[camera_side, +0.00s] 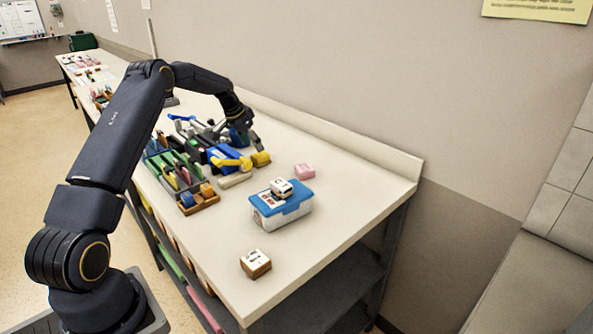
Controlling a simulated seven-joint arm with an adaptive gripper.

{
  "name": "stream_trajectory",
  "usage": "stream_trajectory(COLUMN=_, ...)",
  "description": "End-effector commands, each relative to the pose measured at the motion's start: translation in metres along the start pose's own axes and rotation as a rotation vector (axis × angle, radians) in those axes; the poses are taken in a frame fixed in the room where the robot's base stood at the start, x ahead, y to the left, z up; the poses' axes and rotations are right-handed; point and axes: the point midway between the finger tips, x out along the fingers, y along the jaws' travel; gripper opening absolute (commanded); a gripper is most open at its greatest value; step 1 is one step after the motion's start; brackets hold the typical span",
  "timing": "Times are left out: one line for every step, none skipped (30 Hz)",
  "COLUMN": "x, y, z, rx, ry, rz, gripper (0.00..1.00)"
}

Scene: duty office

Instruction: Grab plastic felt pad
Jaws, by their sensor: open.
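My gripper (250,141) hangs over the far part of the bench, above a crowded group of tools and boxes. It is open, and its fingers show only small and dark. A yellow block (261,159) lies just below it. I cannot tell for sure which thing is the plastic felt pad. A small white block with a brown lower layer (256,264) lies alone near the front edge. A similar white block (281,188) with dark marks sits on the blue lid of a clear box (283,210). Both are well apart from my gripper.
A pink block (305,172) lies behind the clear box. An organizer (183,176) with several compartments stands at the left edge, beside blue and yellow tools (229,157). The bench (346,190) is bare on the right, with a raised back edge at the wall.

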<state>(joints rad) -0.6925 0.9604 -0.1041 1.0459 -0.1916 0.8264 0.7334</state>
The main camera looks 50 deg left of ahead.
Motion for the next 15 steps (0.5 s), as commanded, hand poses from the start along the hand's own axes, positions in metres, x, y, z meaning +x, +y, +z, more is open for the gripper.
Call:
stream_trajectory(x=0.006, y=0.000, z=0.000, rx=0.000, ry=0.000, rz=0.000, gripper=0.75)
stream_trajectory(x=0.008, y=0.000, z=0.000, rx=0.000, ry=0.000, rz=0.000, gripper=0.75)
stream_trajectory(x=0.010, y=0.000, z=0.000, rx=0.000, ry=0.001, rz=-0.001, gripper=0.75)
stream_trajectory(x=0.012, y=0.000, z=-0.001, rx=0.000, ry=0.001, rz=-0.001, gripper=0.75)
stream_trajectory(x=0.014, y=0.000, z=-0.001, rx=0.000, ry=0.001, rz=-0.001, gripper=0.75)
stream_trajectory(x=0.018, y=0.000, z=-0.001, rx=0.000, ry=0.001, rz=-0.001, gripper=0.75)
stream_trajectory(x=0.021, y=0.000, z=-0.001, rx=0.000, ry=0.000, rz=0.000, gripper=0.75)
stream_trajectory(x=0.026, y=0.000, z=-0.002, rx=0.000, ry=0.000, rz=0.000, gripper=0.75)
stream_trajectory(x=0.033, y=-0.001, z=-0.002, rx=0.000, ry=0.000, rz=0.000, gripper=0.75)
stream_trajectory(x=0.038, y=-0.001, z=-0.003, rx=0.000, ry=0.000, rz=0.000, gripper=0.75)
stream_trajectory(x=0.043, y=-0.001, z=-0.004, rx=0.000, ry=0.000, rz=0.000, gripper=0.75)
stream_trajectory(x=0.049, y=-0.001, z=-0.004, rx=0.001, ry=0.000, rz=0.000, gripper=0.75)
stream_trajectory(x=0.053, y=-0.001, z=-0.004, rx=0.001, ry=0.000, rz=0.001, gripper=0.75)
stream_trajectory(x=0.056, y=-0.001, z=-0.004, rx=0.001, ry=0.000, rz=0.000, gripper=0.75)
stream_trajectory(x=0.060, y=-0.001, z=-0.004, rx=0.001, ry=0.001, rz=0.000, gripper=0.75)
